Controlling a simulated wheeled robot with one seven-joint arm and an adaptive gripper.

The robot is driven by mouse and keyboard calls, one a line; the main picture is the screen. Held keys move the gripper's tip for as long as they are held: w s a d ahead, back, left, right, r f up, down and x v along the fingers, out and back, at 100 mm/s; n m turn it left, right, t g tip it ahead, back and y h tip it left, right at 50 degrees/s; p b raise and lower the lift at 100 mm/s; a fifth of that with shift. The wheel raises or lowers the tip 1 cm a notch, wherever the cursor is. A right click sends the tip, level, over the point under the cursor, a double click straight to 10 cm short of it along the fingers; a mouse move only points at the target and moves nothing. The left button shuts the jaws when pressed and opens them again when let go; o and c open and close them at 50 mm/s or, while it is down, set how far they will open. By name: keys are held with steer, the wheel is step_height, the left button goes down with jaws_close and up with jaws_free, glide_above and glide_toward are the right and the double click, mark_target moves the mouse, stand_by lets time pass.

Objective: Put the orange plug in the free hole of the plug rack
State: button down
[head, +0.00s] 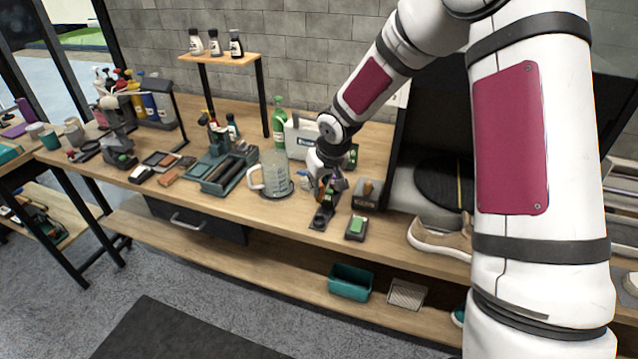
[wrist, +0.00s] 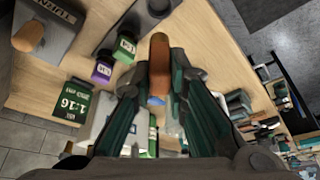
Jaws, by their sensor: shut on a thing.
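My gripper (wrist: 163,75) is shut on the orange plug (wrist: 158,52), a rounded orange-brown piece that sticks out past the fingertips in the wrist view. The dark plug rack (wrist: 132,18) lies just beyond and to the left of it. A green-labelled plug (wrist: 124,48) and a purple-labelled plug (wrist: 102,70) stand at the rack. In the head view the dark rack (head: 321,217) lies near the bench's front edge, with my gripper (head: 329,178) above its back end.
A grey box with a brown knob (head: 367,193) stands right of the rack, with a green-topped block (head: 357,225) in front. A clear jug (head: 274,172) stands left. A white box (head: 301,138) and green bottle (head: 279,128) are behind. A tan sneaker (head: 440,237) is further right.

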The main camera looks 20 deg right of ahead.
mark_target(319, 196)
steer(key=shift+w+f+b, duration=0.15)
steer(key=shift+f+b, duration=1.35)
steer(key=shift+f, duration=0.75)
steer(key=shift+f+b, duration=0.4)
steer(key=shift+f, duration=0.2)
steer(key=shift+f+b, duration=0.95)
steer(key=shift+f, duration=0.5)
steer(key=c, duration=1.5)
jaws_free()
steer(key=shift+r, duration=0.15)
steer(key=shift+v, duration=5.9)
